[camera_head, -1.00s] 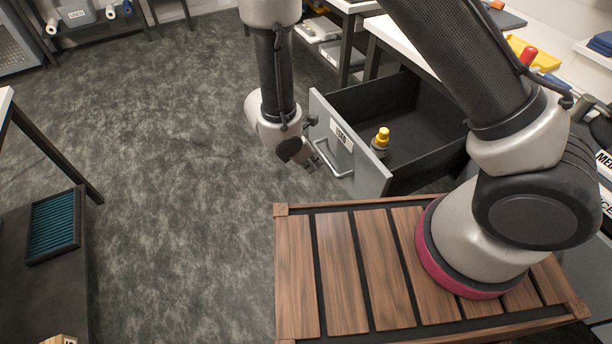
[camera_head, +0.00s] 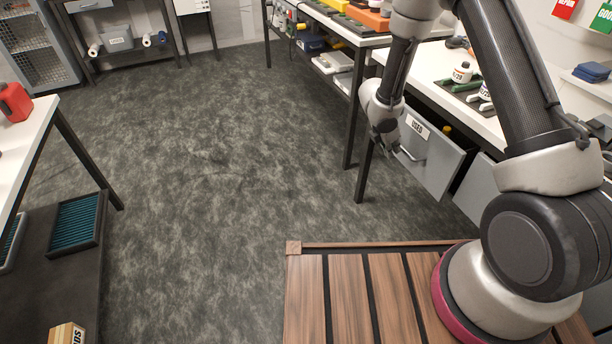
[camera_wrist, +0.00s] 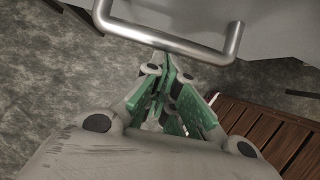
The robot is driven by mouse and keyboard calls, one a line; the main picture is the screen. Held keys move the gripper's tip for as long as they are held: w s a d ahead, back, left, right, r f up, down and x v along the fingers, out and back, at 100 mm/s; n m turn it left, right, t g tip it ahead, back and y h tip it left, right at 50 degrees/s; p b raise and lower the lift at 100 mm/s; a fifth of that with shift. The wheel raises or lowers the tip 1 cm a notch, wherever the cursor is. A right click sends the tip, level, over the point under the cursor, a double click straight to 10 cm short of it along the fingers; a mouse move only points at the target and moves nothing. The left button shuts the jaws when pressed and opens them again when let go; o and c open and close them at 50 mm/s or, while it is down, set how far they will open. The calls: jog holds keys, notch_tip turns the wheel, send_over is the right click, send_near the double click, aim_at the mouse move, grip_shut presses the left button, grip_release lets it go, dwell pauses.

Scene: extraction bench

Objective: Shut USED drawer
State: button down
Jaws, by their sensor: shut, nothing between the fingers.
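The USED drawer (camera_head: 428,165) has a grey front with a white label and stands partly out from under the bench. A narrow strip of its inside shows, with a yellow cap (camera_head: 447,128) behind the front. Its metal bar handle (camera_head: 411,155) also crosses the top of the wrist view (camera_wrist: 170,39). My gripper (camera_head: 391,147) is at the left side of the drawer front, close to the handle. In the wrist view its green-padded fingers (camera_wrist: 168,72) are together and empty, with tips just below the bar. I cannot tell whether they touch it.
The white bench (camera_head: 455,98) above carries bottles and trays. A bench leg (camera_head: 364,170) stands left of the drawer. Another grey front (camera_head: 482,190) is to its right. The floor (camera_head: 220,180) is clear to the left, up to a white table (camera_head: 25,150).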

aim_at(404, 144)
jog(key=shift+w+d, duration=0.35)
jog(key=shift+d, duration=0.45)
jog(key=shift+w+d, duration=0.3)
jog(key=shift+d, duration=0.5)
jog(key=shift+w+d, duration=0.35)
jog(key=shift+d, duration=0.45)
jog(key=shift+w, duration=0.1)
